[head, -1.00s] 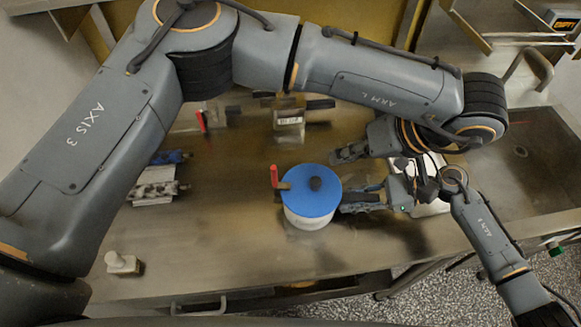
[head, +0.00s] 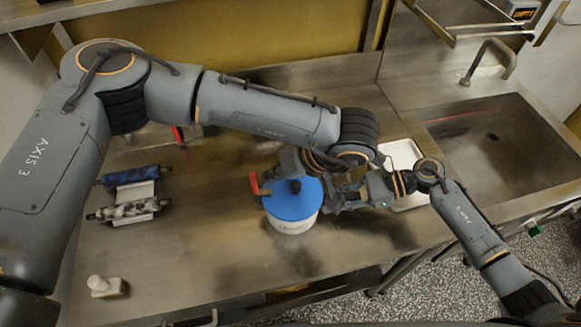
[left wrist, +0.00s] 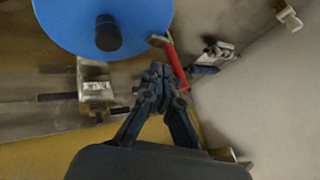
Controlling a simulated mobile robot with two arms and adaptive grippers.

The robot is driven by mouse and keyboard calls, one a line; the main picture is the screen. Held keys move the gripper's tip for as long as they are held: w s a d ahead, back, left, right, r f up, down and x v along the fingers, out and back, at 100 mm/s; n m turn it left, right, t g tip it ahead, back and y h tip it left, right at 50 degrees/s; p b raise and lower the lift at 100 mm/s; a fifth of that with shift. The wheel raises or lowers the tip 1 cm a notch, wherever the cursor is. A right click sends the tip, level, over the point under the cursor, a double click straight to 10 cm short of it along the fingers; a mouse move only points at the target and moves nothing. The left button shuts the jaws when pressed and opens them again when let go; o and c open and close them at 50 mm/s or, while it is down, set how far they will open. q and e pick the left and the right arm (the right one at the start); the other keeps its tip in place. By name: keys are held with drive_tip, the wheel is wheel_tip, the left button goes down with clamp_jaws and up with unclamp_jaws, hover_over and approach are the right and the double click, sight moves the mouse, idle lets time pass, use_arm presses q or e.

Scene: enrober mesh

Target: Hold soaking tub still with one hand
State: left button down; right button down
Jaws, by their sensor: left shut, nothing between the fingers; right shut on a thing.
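My left gripper (head: 279,170) is behind the tub, close to the red handle. In the left wrist view its fingertips (left wrist: 155,82) are shut and empty, beside the red handle (left wrist: 178,65) and below the blue lid (left wrist: 120,15).
A rack with blue and mottled rollers (head: 132,195) lies at the left. A small white object (head: 104,287) stands at the front left. A white tray (head: 404,155) lies behind my right gripper, with the sink (head: 490,135) at the right. The counter's front middle is clear.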

use_arm(q)
drive_tip(key=shift+s+a, duration=0.1)
drive_tip(key=shift+a, duration=0.3)
drive_tip(key=shift+a, duration=0.1)
